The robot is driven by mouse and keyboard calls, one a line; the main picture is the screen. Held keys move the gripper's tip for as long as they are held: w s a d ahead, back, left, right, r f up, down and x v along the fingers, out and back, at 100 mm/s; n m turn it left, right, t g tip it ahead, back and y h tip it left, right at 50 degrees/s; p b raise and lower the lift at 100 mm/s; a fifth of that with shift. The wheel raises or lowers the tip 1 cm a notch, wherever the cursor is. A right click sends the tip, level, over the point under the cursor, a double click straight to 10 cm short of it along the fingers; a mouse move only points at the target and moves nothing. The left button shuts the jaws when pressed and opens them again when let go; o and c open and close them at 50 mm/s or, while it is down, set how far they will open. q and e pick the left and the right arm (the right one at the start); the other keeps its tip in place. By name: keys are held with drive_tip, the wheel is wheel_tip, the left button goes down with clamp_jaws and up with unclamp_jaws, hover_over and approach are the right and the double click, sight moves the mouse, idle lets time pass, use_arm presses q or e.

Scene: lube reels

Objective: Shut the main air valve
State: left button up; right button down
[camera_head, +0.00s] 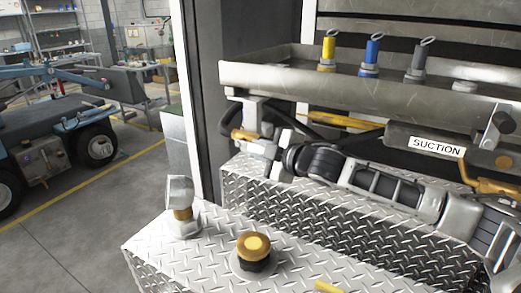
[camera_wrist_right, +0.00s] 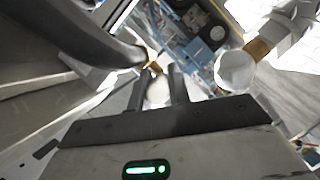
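A brass fitting (camera_head: 243,135) with pale grey metal parts sits under the left end of the metal tray; it looks like the air valve, but no label shows on it. My right gripper (camera_head: 268,151) reaches in from the right, right beside this fitting. In the right wrist view, its two dark fingers (camera_wrist_right: 161,80) stand apart, with a pale rounded part (camera_wrist_right: 159,93) showing between them. The brass fitting (camera_wrist_right: 153,68) shows just beyond the fingertips. I cannot tell whether the fingers touch anything. My left gripper is out of view.
The metal tray (camera_head: 300,82) above carries yellow, blue and grey capped fittings. A "SUCTION" label (camera_head: 437,147) sits on a grey pipe. A dark hose (camera_wrist_right: 85,35) runs close by the gripper. Below, a tread-plate box (camera_head: 215,248) bears a brass-topped knob (camera_head: 254,245) and a grey-capped post (camera_head: 181,205).

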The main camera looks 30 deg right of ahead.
drive_tip(key=shift+f+b, duration=0.55)
drive_tip(key=shift+b, duration=0.6)
drive_tip(key=shift+f+t+b, duration=0.3)
drive_tip(key=shift+t+b, duration=0.2)
drive_tip(key=shift+b, duration=0.4)
use_arm(q)
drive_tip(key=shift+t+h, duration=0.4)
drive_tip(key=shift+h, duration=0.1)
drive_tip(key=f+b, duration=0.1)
drive_tip(key=b, duration=0.1)
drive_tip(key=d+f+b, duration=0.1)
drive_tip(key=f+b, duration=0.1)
drive_tip(key=b, duration=0.1)
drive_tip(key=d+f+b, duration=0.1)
drive_tip(key=b, duration=0.1)
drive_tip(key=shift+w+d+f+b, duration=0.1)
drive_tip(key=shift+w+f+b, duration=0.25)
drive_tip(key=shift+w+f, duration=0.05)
use_arm(e)
drive_tip(key=t, duration=0.1)
drive_tip(key=m+t, duration=0.1)
drive_tip(key=t, duration=0.1)
drive_tip(key=shift+w+a+f+y, duration=0.15)
drive_tip(key=shift+w+f+y, duration=0.05)
drive_tip(key=shift+f+y, duration=0.2)
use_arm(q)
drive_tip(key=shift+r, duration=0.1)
use_arm(e)
drive_tip(key=shift+r, duration=0.1)
